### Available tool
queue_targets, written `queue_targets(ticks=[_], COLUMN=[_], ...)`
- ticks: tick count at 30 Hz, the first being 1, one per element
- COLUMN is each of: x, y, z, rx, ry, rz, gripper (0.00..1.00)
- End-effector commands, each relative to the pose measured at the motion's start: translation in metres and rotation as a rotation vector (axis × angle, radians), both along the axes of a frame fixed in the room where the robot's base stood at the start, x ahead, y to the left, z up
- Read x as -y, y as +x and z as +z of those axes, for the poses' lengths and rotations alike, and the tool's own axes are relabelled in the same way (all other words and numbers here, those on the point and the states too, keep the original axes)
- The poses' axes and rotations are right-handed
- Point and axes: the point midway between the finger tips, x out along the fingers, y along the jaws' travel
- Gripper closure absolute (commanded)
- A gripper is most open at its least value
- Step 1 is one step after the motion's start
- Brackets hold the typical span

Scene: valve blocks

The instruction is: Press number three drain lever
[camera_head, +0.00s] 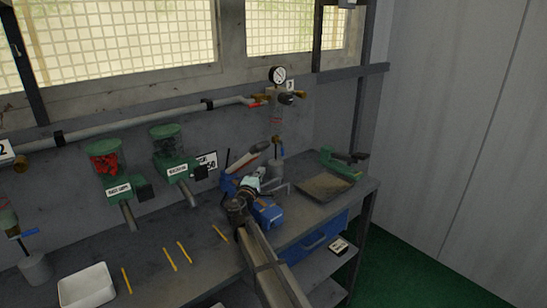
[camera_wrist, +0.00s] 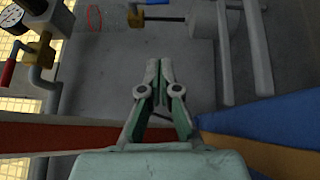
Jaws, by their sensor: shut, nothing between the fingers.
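The tag "3" (camera_head: 290,86) hangs by a pressure gauge (camera_head: 277,74) on the wall pipe. Below it is a brass drain fitting (camera_head: 277,139) above a grey cup (camera_head: 274,170). In the wrist view, which is turned sideways, the brass fitting (camera_wrist: 136,19) shows near the top edge with a blue lever (camera_wrist: 155,2) cut off by that edge. A dark rod runs from the fitting toward the cup (camera_wrist: 205,20). My gripper (camera_wrist: 160,66) is shut and empty, apart from the lever in that view. In the head view my gripper (camera_head: 257,175) is low in front of the cup.
A red-handled valve (camera_head: 254,104) is on the pipe above. A shallow tray (camera_head: 325,186) and a green tool (camera_head: 343,162) lie to the right. Green dispensers (camera_head: 175,165) stand left. A blue item (camera_head: 228,184) is close beside my gripper. A white bin (camera_head: 86,288) is far left.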

Motion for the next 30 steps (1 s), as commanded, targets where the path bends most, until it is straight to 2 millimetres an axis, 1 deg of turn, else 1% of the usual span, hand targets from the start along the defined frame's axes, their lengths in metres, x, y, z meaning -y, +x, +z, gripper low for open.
queue_targets(ticks=[8,13,17,27,29,30], x=[0.000,0.003,0.006,0.020,0.023,0.031], y=[0.001,0.013,0.032,0.096,0.106,0.105], z=[0.000,0.002,0.004,0.010,0.010,0.011], rx=[0.000,-0.001,0.000,-0.001,-0.001,-0.001], ry=[0.001,0.001,0.002,0.001,0.003,0.003], rz=[-0.001,-0.002,-0.002,-0.002,-0.003,-0.003], gripper=[1.00,1.00,1.00,1.00,1.00,1.00])
